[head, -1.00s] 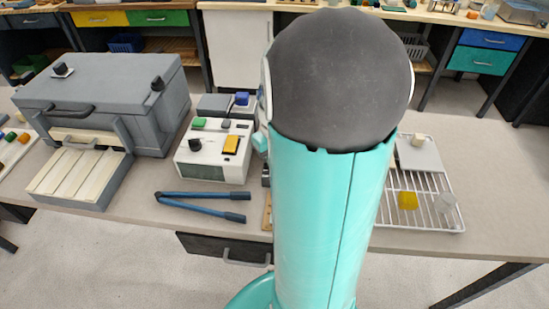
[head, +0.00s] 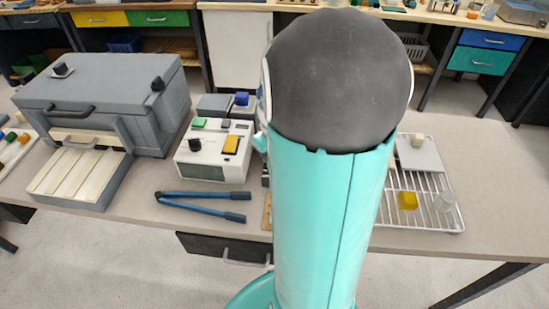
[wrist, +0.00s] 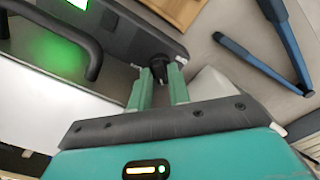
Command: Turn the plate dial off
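The black plate dial (wrist: 158,66) sticks out from the edge of a dark grey device (wrist: 125,30) in the wrist view. My gripper (wrist: 159,76) has its two green fingers on either side of the dial, and the dial fills the gap at the fingertips. A bright green light (wrist: 72,4) shows on the device, with a green glow on the surface below it. The dial's pointer cannot be made out. In the head view my own arm hides the dial and the gripper's fingers.
A dark bar handle (wrist: 92,55) runs beside the device's front. A grey furnace (head: 105,100) stands at left.

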